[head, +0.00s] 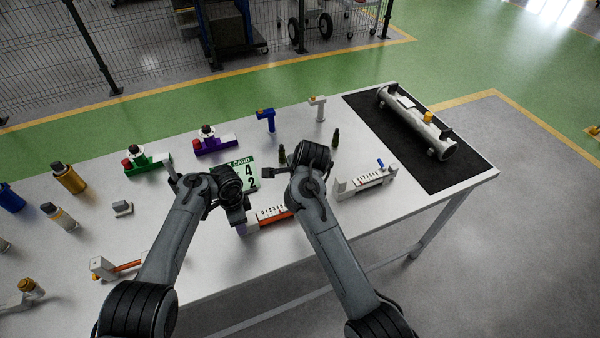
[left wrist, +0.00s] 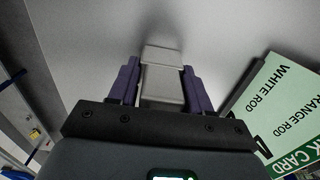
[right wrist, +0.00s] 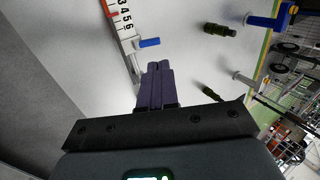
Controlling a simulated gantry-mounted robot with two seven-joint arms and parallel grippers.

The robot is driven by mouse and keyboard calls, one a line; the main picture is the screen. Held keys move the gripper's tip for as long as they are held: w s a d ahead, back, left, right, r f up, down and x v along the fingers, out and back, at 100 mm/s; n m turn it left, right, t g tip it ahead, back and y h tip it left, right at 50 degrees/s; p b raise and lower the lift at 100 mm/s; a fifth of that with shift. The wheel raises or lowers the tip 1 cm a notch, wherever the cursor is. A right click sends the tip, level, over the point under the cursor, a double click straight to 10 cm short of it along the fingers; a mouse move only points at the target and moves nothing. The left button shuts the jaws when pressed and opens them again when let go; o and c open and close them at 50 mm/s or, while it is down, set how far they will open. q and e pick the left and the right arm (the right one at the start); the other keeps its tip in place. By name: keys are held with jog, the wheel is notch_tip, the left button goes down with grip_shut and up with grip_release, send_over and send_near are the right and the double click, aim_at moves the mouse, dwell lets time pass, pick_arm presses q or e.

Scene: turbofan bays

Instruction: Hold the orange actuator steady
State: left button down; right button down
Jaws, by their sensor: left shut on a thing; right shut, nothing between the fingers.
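The orange actuator (head: 272,219) lies on the table in the head view, a numbered scale along its top and an orange strip on its front. My left gripper (head: 240,222) is at its left end. In the left wrist view the left gripper's purple fingers (left wrist: 162,88) are shut on a grey end block (left wrist: 161,76). My right gripper (right wrist: 156,72) is shut and empty, apart from the actuator.
A green card (head: 248,172) and two dark green bottles (head: 336,138) are behind. A metal cylinder (head: 420,122) lies on a black mat (head: 470,165). The table's front edge is close.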

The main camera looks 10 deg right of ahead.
jog(key=v, duration=0.6)
jog(key=shift+r, duration=0.15)
